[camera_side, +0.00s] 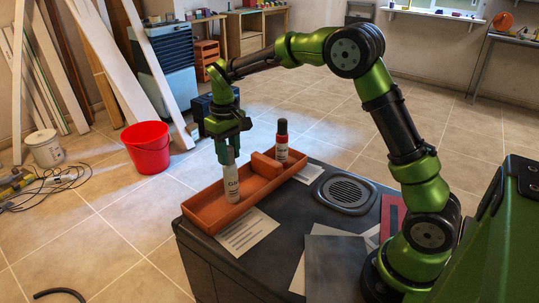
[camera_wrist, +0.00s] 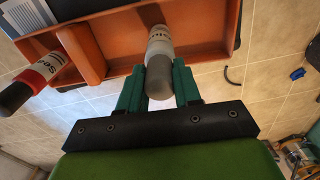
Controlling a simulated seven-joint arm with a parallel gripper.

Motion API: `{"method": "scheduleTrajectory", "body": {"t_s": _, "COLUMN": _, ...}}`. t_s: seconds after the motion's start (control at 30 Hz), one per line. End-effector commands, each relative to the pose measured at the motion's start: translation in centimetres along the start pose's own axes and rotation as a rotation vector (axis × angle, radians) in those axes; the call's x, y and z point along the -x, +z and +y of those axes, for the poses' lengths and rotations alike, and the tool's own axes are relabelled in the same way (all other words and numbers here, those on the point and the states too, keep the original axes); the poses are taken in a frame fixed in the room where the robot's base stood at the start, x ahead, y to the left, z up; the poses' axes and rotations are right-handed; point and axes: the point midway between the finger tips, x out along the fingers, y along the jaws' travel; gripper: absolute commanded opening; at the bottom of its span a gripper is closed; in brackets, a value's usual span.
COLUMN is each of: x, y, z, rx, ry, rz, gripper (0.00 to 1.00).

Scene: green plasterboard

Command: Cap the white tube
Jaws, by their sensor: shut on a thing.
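The white tube (camera_side: 232,185) stands upright in the larger compartment of the orange tray (camera_side: 205,212). It also shows in the wrist view (camera_wrist: 160,46), with dark lettering on its side. My gripper (camera_wrist: 160,88) is shut on a grey cap (camera_wrist: 159,76), with one green finger on each side of it. In the side view my gripper (camera_side: 227,152) points down directly over the tube. The cap is in line with the tube and meets its top end. I cannot tell how far the cap is seated; the fingers hide much of it in the side view.
A red tube with a dark cap (camera_side: 282,142) stands at the tray's other end, beyond the divider (camera_side: 266,165). Papers (camera_side: 247,232) and a round grille (camera_side: 345,192) lie on the dark worktop (camera_side: 300,215). A red bucket (camera_side: 147,147) is on the floor.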

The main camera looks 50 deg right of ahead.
Motion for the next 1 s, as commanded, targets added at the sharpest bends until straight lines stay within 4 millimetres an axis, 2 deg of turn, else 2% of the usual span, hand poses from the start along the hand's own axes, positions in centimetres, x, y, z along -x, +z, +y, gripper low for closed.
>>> {"method": "scheduleTrajectory", "body": {"t_s": 0.43, "x": -0.23, "y": 0.01, "z": 0.0, "rx": 0.0, "ry": 0.0, "rz": 0.0, "gripper": 0.05}}
{"method": "scheduleTrajectory", "body": {"t_s": 0.47, "x": -0.23, "y": 0.01, "z": 0.0, "rx": 0.0, "ry": 0.0, "rz": 0.0, "gripper": 0.38}}
{"method": "scheduleTrajectory", "body": {"t_s": 0.6, "x": -0.23, "y": 0.01, "z": 0.0, "rx": 0.0, "ry": 0.0, "rz": 0.0, "gripper": 0.59}}
{"method": "scheduleTrajectory", "body": {"t_s": 0.63, "x": -0.23, "y": 0.01, "z": 0.0, "rx": 0.0, "ry": 0.0, "rz": 0.0, "gripper": 0.63}}
{"method": "scheduleTrajectory", "body": {"t_s": 0.83, "x": -0.22, "y": 0.01, "z": 0.0, "rx": 0.0, "ry": 0.0, "rz": 0.0, "gripper": 0.63}}
{"method": "scheduleTrajectory", "body": {"t_s": 1.0, "x": -0.23, "y": 0.01, "z": 0.0, "rx": 0.0, "ry": 0.0, "rz": 0.0, "gripper": 0.88}}
